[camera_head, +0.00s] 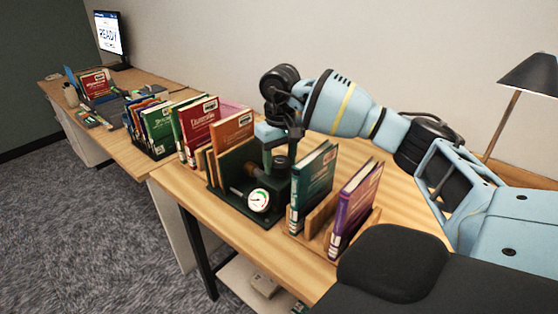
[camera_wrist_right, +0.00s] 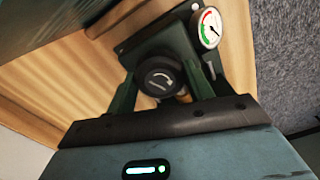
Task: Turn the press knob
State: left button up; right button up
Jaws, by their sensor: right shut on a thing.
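The press (camera_head: 232,165) is a dark green device standing on the wooden desk among books. A white round gauge (camera_head: 259,200) with coloured bands is on its front, and the gauge also shows in the wrist view (camera_wrist_right: 209,27). The press knob (camera_wrist_right: 159,77) is round and black, with a curved arrow on its top face. My right gripper (camera_head: 279,156) comes down on the press from above and is shut on the knob. In the wrist view its two dark green fingers stand on either side of the knob. My left gripper is not in view.
A teal book (camera_head: 313,188) and a purple book (camera_head: 355,208) stand upright in wooden holders close right of the press. Red (camera_head: 200,122) and orange (camera_head: 232,131) books stand behind it to the left. A lamp (camera_head: 531,75) is at the far right.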

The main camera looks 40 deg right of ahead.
aim_at(280, 160)
jog(key=shift+n, duration=2.2)
jog(key=shift+b, duration=0.3)
jog(key=o, duration=1)
jog(key=shift+c, duration=0.2)
jog(key=shift+r, duration=0.1)
jog(key=shift+r, duration=3.85)
